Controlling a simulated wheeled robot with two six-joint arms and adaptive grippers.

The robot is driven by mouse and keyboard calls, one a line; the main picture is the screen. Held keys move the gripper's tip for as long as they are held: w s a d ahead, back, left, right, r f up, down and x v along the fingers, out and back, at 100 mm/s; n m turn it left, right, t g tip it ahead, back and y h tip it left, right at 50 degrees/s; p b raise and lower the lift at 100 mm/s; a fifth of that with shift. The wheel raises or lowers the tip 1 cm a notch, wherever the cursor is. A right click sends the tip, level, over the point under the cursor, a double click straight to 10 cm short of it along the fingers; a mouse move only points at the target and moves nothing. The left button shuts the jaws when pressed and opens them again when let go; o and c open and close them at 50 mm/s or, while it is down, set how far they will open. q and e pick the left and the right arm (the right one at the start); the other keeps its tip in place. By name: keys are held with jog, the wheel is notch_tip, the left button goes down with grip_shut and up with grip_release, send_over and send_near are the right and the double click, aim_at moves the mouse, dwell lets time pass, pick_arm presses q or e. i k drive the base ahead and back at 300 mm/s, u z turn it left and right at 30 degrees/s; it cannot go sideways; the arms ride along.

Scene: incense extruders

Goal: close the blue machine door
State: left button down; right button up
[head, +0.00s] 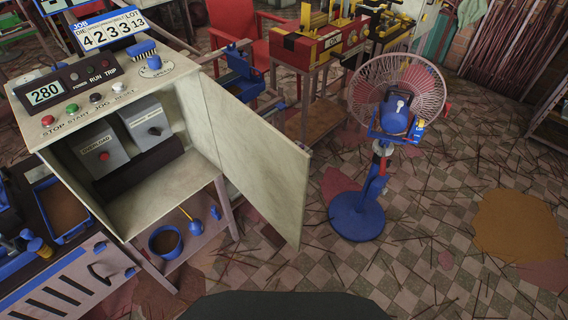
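A cream control cabinet (190,88) stands at the left of the head view, with blue fittings on top and around it; no blue door shows. Its cream door (258,160) is swung wide open, hinged on the cabinet's right side and reaching toward the lower middle. Inside the open cabinet are two grey boxes (101,150), one labelled "overload", above an empty lower space. I see no handle on the door's visible face. Neither of my grippers is in view.
A blue-based fan (357,217) stands right of the door, with a floor gap between. Below the cabinet, a shelf holds a blue bowl (165,241). A red machine (318,45) and red chair (238,22) stand behind. The tiled floor at right is mostly open, strewn with thin sticks.

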aim_at(271, 172)
jog(key=z, duration=1.6)
jog(key=i, duration=1.75)
jog(key=u, duration=3.6)
jog(key=i, duration=0.5)
jog(key=u, duration=1)
jog(key=k, duration=1.1)
jog(key=z, duration=0.7)
